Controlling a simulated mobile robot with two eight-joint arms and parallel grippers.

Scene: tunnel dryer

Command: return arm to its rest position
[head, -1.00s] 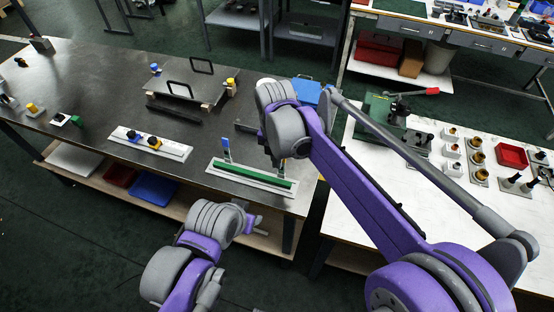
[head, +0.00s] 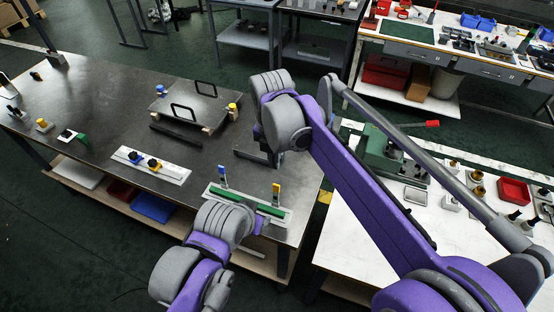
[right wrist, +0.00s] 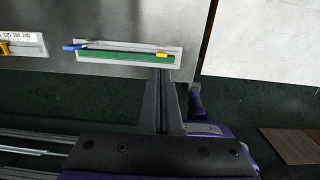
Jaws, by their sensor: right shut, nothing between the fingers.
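My right arm reaches in from the right in the head view, its wrist above the dark workbench (head: 95,100).
The green-strip tray with a blue and a yellow upright lies at the bench's front edge (head: 212,197). A white block with knobs (head: 172,170) and a handled plate (head: 180,98) stand left. A white table (head: 350,240) with a green press (head: 390,150) is right.

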